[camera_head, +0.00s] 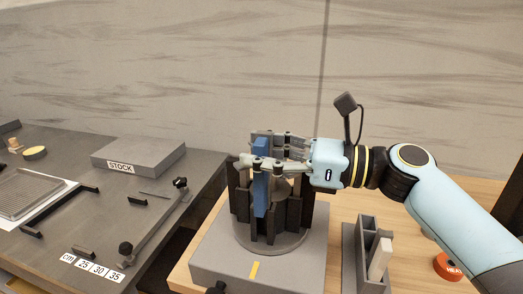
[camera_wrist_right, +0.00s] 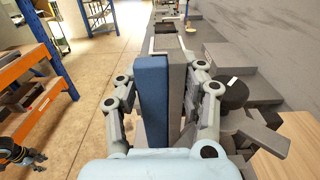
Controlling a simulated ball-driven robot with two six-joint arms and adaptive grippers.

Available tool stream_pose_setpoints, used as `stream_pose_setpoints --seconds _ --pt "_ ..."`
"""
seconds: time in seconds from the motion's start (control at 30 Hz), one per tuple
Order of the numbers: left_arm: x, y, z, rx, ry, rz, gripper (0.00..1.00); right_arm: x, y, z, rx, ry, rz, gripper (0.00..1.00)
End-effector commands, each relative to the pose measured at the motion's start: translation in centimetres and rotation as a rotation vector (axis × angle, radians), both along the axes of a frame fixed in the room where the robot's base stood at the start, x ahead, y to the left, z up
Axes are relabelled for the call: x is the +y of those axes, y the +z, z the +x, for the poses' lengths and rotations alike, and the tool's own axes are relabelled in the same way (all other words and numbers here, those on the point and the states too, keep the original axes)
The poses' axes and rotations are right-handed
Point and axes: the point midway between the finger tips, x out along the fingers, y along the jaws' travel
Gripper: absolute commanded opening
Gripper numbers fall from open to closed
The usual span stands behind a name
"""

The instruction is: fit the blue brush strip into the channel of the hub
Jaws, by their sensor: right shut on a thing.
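The blue brush strip (camera_head: 261,205) stands roughly upright at the near left side of the dark hub (camera_head: 270,240), which has several upright posts around it. In the right wrist view the blue strip (camera_wrist_right: 153,95) runs between my fingers, with a grey upright piece beside it. My right gripper (camera_head: 253,149) comes in from the right and is shut on the strip near its upper part. The strip's lower part lies against the posts; I cannot tell whether it is inside a channel. My left gripper is not in view.
The hub rests on a grey base block (camera_head: 215,245) with a yellow mark. A STOCK block (camera_head: 145,152) and clamp bar lie on the left bench.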

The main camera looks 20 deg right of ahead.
Motion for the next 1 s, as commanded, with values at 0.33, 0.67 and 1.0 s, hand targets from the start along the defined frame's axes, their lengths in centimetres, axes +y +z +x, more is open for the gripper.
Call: stream_pose_setpoints --seconds 0.33,0.67,1.0 --pt "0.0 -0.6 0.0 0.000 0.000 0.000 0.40 0.0 -0.9 0.0 -0.001 0.000 0.001 0.01" --pt "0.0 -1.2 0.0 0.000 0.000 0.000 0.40 0.0 -1.7 0.0 -0.001 0.000 0.000 0.01" --pt "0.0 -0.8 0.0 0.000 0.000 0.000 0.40 0.0 -1.5 0.0 -0.001 0.000 0.000 0.01"
